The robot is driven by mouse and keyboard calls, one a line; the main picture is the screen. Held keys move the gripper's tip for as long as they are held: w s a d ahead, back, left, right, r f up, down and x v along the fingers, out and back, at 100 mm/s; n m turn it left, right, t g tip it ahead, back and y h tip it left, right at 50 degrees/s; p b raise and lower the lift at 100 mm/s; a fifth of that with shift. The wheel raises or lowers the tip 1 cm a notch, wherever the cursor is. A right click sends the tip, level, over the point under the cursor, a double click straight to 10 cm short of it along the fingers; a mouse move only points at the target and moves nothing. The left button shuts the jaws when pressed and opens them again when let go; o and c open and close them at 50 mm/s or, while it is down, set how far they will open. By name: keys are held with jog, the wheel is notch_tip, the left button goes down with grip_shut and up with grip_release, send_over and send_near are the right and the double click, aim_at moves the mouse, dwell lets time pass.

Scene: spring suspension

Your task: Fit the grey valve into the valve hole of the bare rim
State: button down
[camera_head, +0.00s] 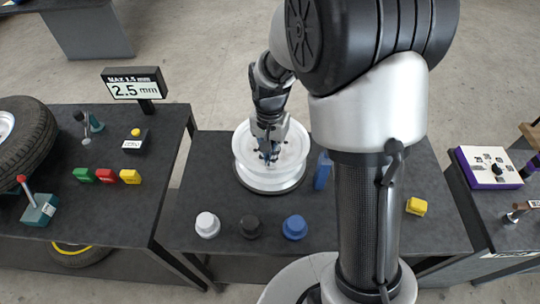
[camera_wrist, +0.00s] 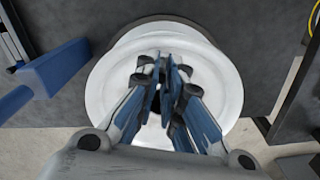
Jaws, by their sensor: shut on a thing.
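The bare white rim (camera_head: 297,163) lies on a dark round base on the middle table, and it fills the middle of the wrist view (camera_wrist: 228,85). My gripper (camera_head: 268,156) is over the rim's middle, pointing down into it. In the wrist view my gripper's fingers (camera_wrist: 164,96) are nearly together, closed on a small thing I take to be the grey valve. The valve itself is mostly hidden between the fingers, and I cannot tell whether it touches the rim. The valve hole cannot be made out.
White (camera_head: 207,225), black (camera_head: 250,227) and blue (camera_head: 294,227) caps stand along the table front. A sign (camera_head: 136,85) reads 2.5 mm above the left table, which holds a tyre (camera_head: 28,140).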

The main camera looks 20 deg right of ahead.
jog(key=shift+f, duration=0.3)
jog(key=shift+f, duration=0.15)
jog(key=c, duration=1.7)
grip_release()
notch_tip(320, 180, up, 13)
jog(key=p, duration=0.4)
jog(key=s+r+n+t, duration=0.2)
jog(key=s+r, duration=0.3)
jog(key=s, duration=0.5)
jog(key=s+r+n+t, duration=0.2)
jog(key=s+r+n, duration=0.2)
jog(key=s, duration=0.7)
jog(key=shift+s+r+n+t, duration=0.2)
jog(key=shift+r+n+t, duration=0.15)
jog(key=shift+n, duration=0.25)
jog(key=shift+d+b, duration=0.1)
jog(key=shift+b, duration=0.2)
